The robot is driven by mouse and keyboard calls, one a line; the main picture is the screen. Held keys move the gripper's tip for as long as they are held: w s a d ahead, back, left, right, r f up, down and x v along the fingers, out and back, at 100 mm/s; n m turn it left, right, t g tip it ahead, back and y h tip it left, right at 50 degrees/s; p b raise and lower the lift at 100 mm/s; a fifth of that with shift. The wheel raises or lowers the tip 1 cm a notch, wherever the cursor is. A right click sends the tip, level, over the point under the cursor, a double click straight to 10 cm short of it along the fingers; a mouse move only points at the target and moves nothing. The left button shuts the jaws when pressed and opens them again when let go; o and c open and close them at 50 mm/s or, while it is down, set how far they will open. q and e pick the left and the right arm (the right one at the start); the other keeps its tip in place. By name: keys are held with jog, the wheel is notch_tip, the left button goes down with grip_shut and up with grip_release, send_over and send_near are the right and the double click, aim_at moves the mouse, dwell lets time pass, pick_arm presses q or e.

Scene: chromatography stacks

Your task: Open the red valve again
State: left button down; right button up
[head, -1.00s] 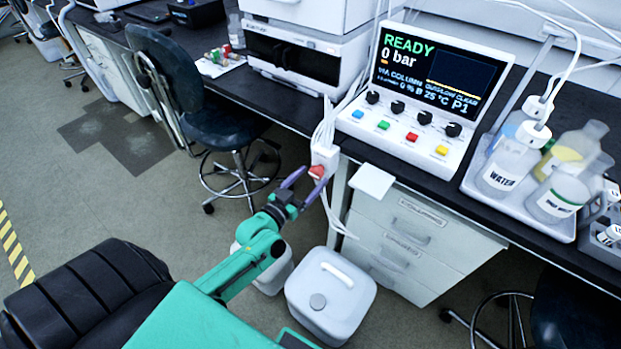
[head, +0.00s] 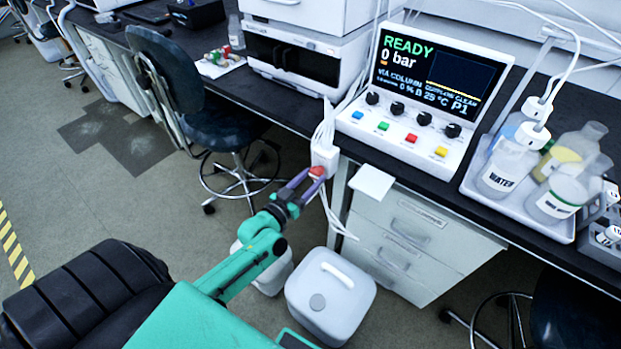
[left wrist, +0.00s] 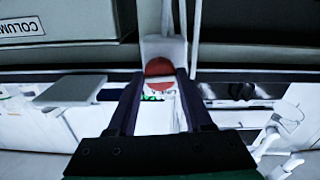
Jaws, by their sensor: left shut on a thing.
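The red valve (head: 317,171) is a small red knob on a white block (head: 325,157) at the bench's front edge, with white tubes above and below it. In the left wrist view the valve (left wrist: 159,67) shows as a red disc with a pale bar across it. My left gripper (head: 311,179) has its purple fingers closed on the valve from the front left. In the left wrist view its fingertips (left wrist: 160,74) lie on both sides of the knob. My right gripper is not in view.
The control unit (head: 425,95) on the bench reads READY, 0 bar. A tray (head: 520,217) with several bottles stands at the right. A white canister (head: 331,296) stands on the floor below the valve. A small white shelf (head: 372,181) juts out right of it.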

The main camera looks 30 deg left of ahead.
pick_arm(q)
jog(key=n+p, duration=0.1)
jog(key=n, duration=0.7)
jog(key=shift+n+p, duration=0.3)
jog(key=n, duration=0.4)
jog(key=shift+n, duration=2.2)
jog(key=shift+c, duration=1.5)
grip_release()
